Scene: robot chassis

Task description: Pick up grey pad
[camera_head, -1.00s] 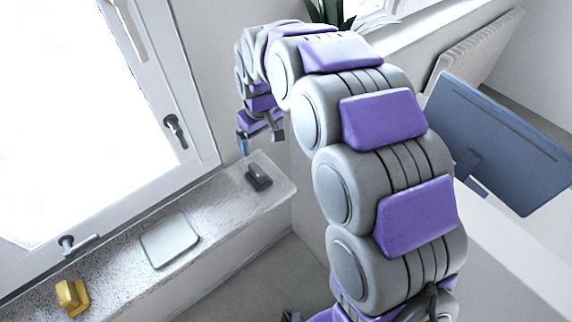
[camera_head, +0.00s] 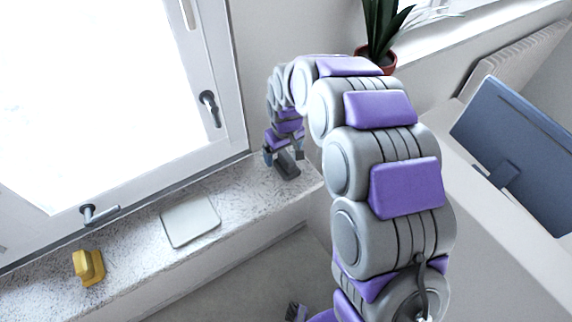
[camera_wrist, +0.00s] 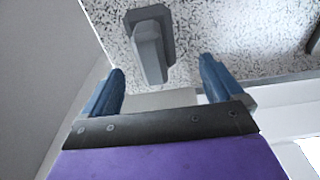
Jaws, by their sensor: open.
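The grey pad (camera_head: 287,165) is a dark grey block with a raised handle-like part, on the speckled windowsill (camera_head: 138,236) near its right end. In the wrist view the grey pad (camera_wrist: 150,46) lies ahead of the fingertips, between their lines and a little left of centre. My gripper (camera_head: 284,157) hangs just above or beside it in the head view. In the wrist view my gripper (camera_wrist: 160,82) has its two blue fingers spread wide with nothing between them. I cannot tell the exact gap to the pad.
A white flat square plate (camera_head: 190,220) lies on the sill to the left, and a yellow block (camera_head: 88,266) lies farther left. A window handle (camera_head: 98,214) juts over the sill. A potted plant (camera_head: 381,38) stands behind my arm; a blue monitor (camera_head: 517,150) is at right.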

